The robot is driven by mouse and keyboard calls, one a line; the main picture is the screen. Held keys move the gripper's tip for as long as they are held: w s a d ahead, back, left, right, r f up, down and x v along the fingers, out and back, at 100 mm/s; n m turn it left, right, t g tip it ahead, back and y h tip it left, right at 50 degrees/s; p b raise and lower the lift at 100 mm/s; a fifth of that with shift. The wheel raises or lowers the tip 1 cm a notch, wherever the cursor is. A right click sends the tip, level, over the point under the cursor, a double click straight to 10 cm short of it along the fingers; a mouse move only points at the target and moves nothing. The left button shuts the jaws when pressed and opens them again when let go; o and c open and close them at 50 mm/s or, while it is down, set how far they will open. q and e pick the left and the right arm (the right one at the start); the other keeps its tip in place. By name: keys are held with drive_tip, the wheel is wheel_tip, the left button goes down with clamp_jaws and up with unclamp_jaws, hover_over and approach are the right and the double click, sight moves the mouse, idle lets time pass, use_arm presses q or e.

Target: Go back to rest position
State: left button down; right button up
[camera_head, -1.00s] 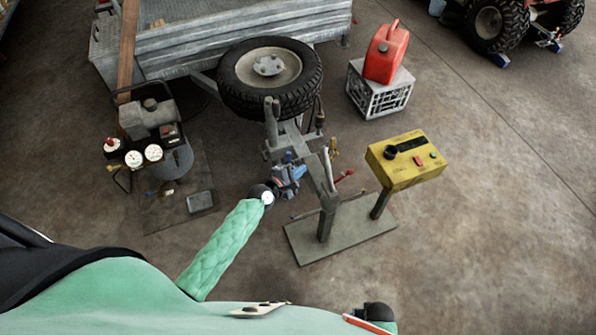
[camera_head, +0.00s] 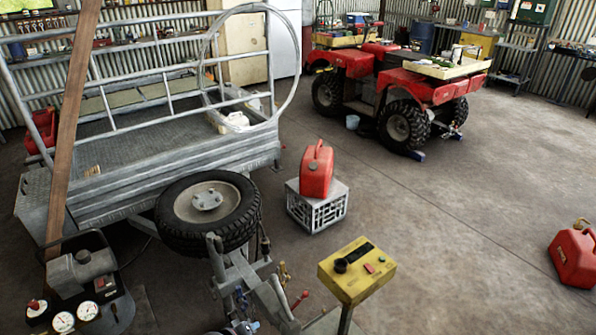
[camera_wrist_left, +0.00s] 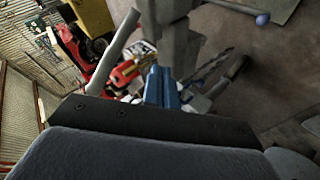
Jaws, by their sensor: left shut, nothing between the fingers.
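My left gripper (camera_head: 240,302) shows low in the head view, beside the grey trailer coupling (camera_head: 250,275). The bottom edge of the picture cuts off my arm behind it. In the left wrist view its blue fingers (camera_wrist_left: 160,86) are together and hold nothing. A grey metal post (camera_wrist_left: 172,40) stands close beyond the fingers there; I cannot tell whether they touch it. My right gripper is in neither view.
A yellow control box (camera_head: 357,272) stands right of the coupling. The spare wheel (camera_head: 210,212), trailer (camera_head: 150,190) and compressor (camera_head: 82,270) are to the left. A red fuel can (camera_head: 316,170) sits on a crate (camera_head: 317,208).

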use_arm(q)
drive_tip(key=s+a+f+m+g+y, duration=0.2)
drive_tip(key=s+f+m, duration=0.2)
drive_tip(key=s+f, duration=0.25)
drive_tip(key=s+a+f+m+g+y, duration=0.3)
drive_tip(key=s+f+m, duration=0.1)
drive_tip(key=s+f, duration=0.25)
drive_tip(key=s+d+f+g, duration=0.1)
drive_tip(key=s+f, duration=0.2)
drive_tip(key=s, duration=0.7)
drive_tip(key=s+d+f+g, duration=0.1)
drive_tip(key=s+f, duration=0.3)
drive_tip(key=s, duration=0.6)
drive_tip(key=shift+n, duration=0.4)
drive_tip(key=c, duration=2.2)
unclamp_jaws()
drive_tip(key=shift+d, duration=0.15)
